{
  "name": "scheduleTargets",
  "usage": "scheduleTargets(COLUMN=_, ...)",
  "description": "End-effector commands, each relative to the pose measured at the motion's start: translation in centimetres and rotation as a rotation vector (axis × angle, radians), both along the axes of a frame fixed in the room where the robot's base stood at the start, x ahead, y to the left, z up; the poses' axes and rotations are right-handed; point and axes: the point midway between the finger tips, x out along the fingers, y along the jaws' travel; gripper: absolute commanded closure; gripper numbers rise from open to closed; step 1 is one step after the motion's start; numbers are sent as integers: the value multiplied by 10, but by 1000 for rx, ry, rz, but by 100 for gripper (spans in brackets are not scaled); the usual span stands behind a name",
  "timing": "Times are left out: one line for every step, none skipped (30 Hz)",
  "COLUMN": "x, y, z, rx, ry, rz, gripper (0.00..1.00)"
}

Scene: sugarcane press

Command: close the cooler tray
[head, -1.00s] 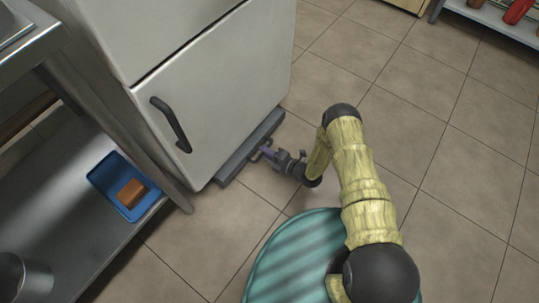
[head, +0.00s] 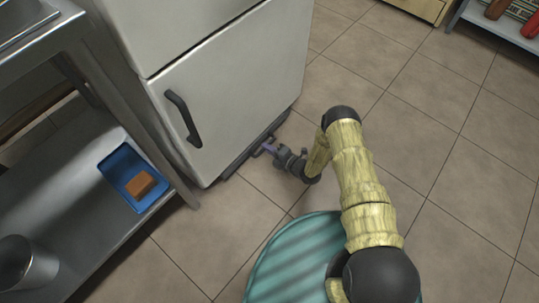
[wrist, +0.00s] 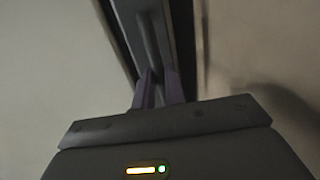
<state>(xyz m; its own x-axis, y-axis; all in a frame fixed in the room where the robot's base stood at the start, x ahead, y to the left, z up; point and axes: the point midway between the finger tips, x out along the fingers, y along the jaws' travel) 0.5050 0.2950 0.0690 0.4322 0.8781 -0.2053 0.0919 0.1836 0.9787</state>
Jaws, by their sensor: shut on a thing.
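The cooler (head: 235,85) is a pale grey-white cabinet at the upper left of the head view. The dark grey cooler tray (head: 240,162) sits low along its base, with only a narrow strip showing beyond the cabinet's front. My gripper (head: 264,149) is low at the tray's front, near the floor. In the wrist view my gripper's purple fingers (wrist: 158,88) are shut on the tray's handle, a dark bar on the tray front (wrist: 150,30). The inside of the tray is hidden under the cooler.
A metal shelf table (head: 95,225) stands left of the cooler, with a blue tray (head: 118,167) holding a brown block (head: 140,184) on its lower shelf. A metal pot (head: 22,265) is at lower left. The tiled floor (head: 410,120) to the right is open.

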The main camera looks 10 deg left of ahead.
Motion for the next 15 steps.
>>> scheduleTargets(x=3, y=0, z=-1, rx=-2, ry=0, rz=-5, gripper=100)
scheduleTargets(x=5, y=0, z=-1, rx=-3, ry=1, rz=-9, gripper=100)
scheduleTargets(x=7, y=-1, z=-1, rx=-3, ry=2, rz=-13, gripper=100)
scheduleTargets(x=8, y=-1, z=-1, rx=-3, ry=1, rz=-15, gripper=100)
scheduleTargets(x=8, y=0, z=-1, rx=-2, ry=2, rz=-16, gripper=100)
scheduleTargets(x=9, y=0, z=-1, rx=-3, ry=2, rz=-17, gripper=100)
scheduleTargets(x=9, y=0, z=-1, rx=-3, ry=2, rz=-17, gripper=100)
scheduleTargets(x=9, y=1, z=-1, rx=-3, ry=2, rz=-17, gripper=100)
scheduleTargets(x=9, y=1, z=-1, rx=-2, ry=1, rz=-17, gripper=100)
scheduleTargets(x=9, y=1, z=-1, rx=-2, ry=1, rz=-17, gripper=100)
scheduleTargets(x=9, y=2, z=-1, rx=-2, ry=0, rz=-17, gripper=100)
scheduleTargets(x=9, y=2, z=-1, rx=-1, ry=0, rz=-17, gripper=100)
scheduleTargets(x=9, y=2, z=-1, rx=-1, ry=0, rz=-17, gripper=100)
scheduleTargets(x=9, y=2, z=-1, rx=-1, ry=0, rz=-17, gripper=86)
scheduleTargets(x=9, y=2, z=0, rx=-1, ry=0, rz=-17, gripper=78)
